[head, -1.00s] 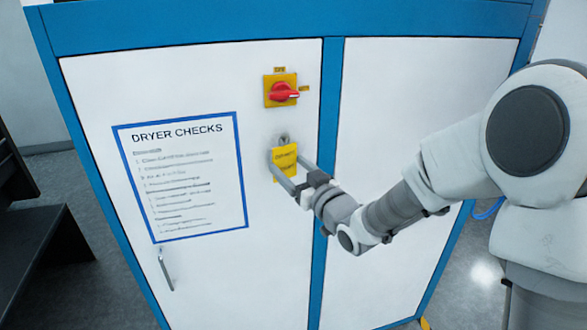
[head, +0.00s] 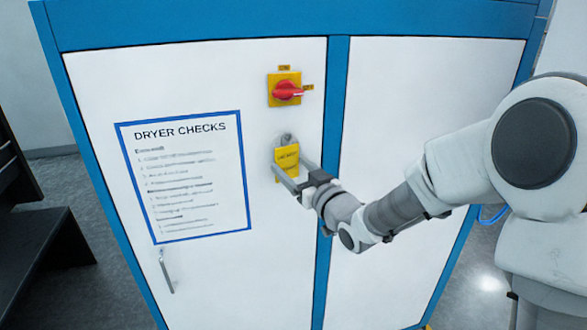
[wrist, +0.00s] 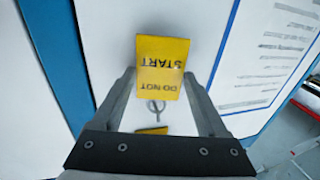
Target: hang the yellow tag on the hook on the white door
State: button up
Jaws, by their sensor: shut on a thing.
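The yellow tag (head: 287,158), reading "DO NOT START", is in front of the white door (head: 220,85), just below the hook (head: 286,137). My gripper (head: 288,165) is shut on the tag, one finger at each side edge. In the wrist view the tag (wrist: 163,62) appears upside down between the fingers of my gripper (wrist: 160,73). There the small grey hook (wrist: 155,106) shows just past the tag's edge. I cannot tell whether the tag's hole is around the hook or only in front of it.
A red rotary switch (head: 287,91) on a yellow plate sits above the hook. A blue-framed "DRYER CHECKS" sheet (head: 190,180) is to the left, with a door handle (head: 166,270) below. A dark bench (head: 40,235) stands at far left.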

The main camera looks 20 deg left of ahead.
jog(key=o, duration=1.2)
jog(key=shift+o, duration=0.2)
jog(key=b+v, duration=0.7)
jog(key=v, duration=1)
